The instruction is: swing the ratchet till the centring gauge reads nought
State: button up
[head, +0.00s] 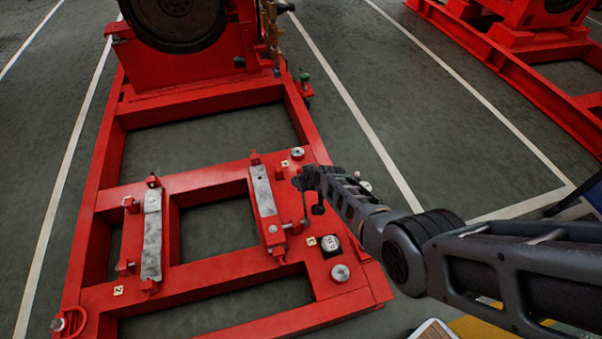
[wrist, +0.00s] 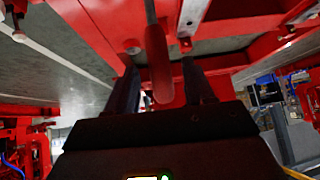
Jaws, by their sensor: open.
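My gripper (head: 309,190) is over the right side of the red base frame (head: 210,178). In the wrist view my gripper (wrist: 163,85) is open, with one dark finger on each side of a long reddish-brown handle (wrist: 157,55), which looks like the ratchet's. The handle lies between the fingers with gaps showing on both sides; I cannot tell how deep it sits. In the head view the ratchet is mostly hidden by my gripper. A round white-faced dial (head: 331,243), likely the centring gauge, is on the frame below my gripper; its reading is too small to make out.
Two grey bars (head: 152,233) (head: 263,190) lie across the frame between red lugs. Round silver knobs (head: 340,273) (head: 297,153) are near the gauge side. A large dark flywheel (head: 175,18) stands at the back. Open floor lies right of the frame.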

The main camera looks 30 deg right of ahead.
jog(key=shift+p+v, duration=0.85)
jog(key=shift+v, duration=0.8)
dwell(0.6)
